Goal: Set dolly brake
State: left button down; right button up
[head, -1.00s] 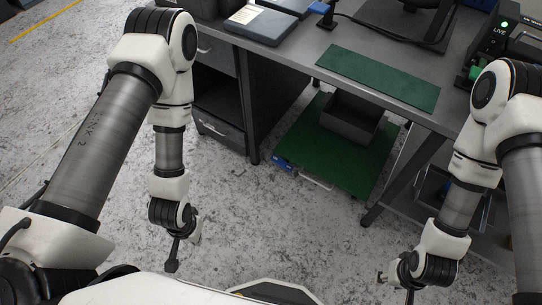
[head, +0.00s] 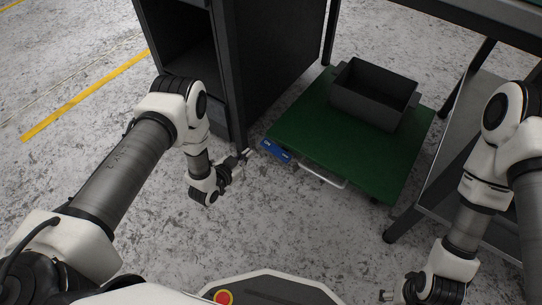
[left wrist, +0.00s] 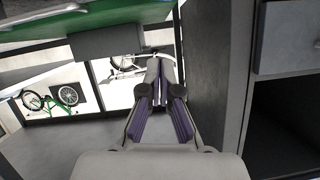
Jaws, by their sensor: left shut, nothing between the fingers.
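The dolly is a low green platform (head: 310,135) on the floor under the bench. A blue piece (head: 277,151) with small markings, apparently the brake pedal, sits at its near left corner. A pale bar (head: 322,177) runs along its near edge. My left gripper (head: 245,155) is shut and empty, just left of the blue piece with a small gap. In the left wrist view its fingers (left wrist: 162,68) are together; a green surface (left wrist: 95,20) shows at the top, and I cannot make out the blue piece. My right gripper (head: 388,296) is low at the bottom right, partly hidden, away from the dolly.
A dark grey bin (head: 372,95) stands on the dolly. A dark cabinet (head: 255,65) rises close behind my left gripper, and its side also shows in the left wrist view (left wrist: 217,75). A bench leg (head: 405,222) stands right of the dolly. The floor in front is clear.

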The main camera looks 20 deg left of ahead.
aim_at(264, 146)
pick_arm(q)
jog(key=shift+w+d+f+m+t+b, duration=0.15)
jog(key=shift+w+f+m+t, duration=0.15)
jog(key=shift+w, duration=0.35)
jog(key=shift+w+d+f+m+t+b, duration=0.1)
jog(key=shift+w+f+t+b, duration=0.1)
jog(key=shift+w+f, duration=0.3)
pick_arm(e)
jog(key=shift+w+d+f, duration=0.1)
jog(key=shift+w+f, duration=0.15)
jog(key=shift+f, duration=0.4)
jog(key=shift+w+d+f, duration=0.1)
jog(key=shift+w+f, duration=0.1)
jog(key=shift+f, duration=0.4)
pick_arm(q)
jog(key=shift+w, duration=0.2)
pick_arm(e)
jog(key=shift+f, duration=0.1)
